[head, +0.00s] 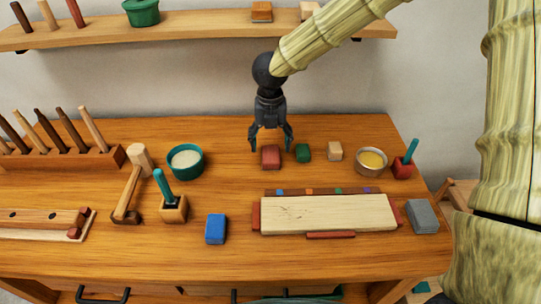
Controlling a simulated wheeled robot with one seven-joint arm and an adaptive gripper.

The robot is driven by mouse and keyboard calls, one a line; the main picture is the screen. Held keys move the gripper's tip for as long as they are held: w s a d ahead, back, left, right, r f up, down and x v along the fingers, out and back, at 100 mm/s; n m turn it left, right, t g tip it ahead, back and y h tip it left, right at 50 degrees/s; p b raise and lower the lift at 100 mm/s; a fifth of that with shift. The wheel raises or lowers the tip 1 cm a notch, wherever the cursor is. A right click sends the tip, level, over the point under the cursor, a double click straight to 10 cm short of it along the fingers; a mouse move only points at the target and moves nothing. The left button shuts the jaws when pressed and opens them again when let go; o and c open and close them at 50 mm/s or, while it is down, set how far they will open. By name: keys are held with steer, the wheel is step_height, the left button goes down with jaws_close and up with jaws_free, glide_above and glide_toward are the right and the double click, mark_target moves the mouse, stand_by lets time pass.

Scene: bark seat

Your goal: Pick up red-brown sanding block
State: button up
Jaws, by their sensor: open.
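The red-brown sanding block (271,158) sits on the wooden workbench (240,190), toward the back and just right of the middle. My gripper (271,146) points down at it from above, with its two fingers spread to the left and right of the block's upper part. The gripper is open and holds nothing. I cannot tell from this one view how far the fingertips are above the bench or whether they touch the block.
A green block (303,153) stands close to the right, then a tan block (335,151) and a bowl of yellow stuff (372,160). A teal bowl (186,161) is to the left. A pale board (328,213) lies in front. A shelf (200,31) hangs behind.

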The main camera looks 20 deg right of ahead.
mark_target(271, 154)
steer(key=shift+s+f, duration=0.15)
steer(key=shift+f, duration=0.15)
steer(key=shift+w+d+f+p, duration=0.15)
steer(key=shift+f+p, duration=0.45)
steer(key=shift+f, duration=1.8)
steer(key=c, duration=1.1)
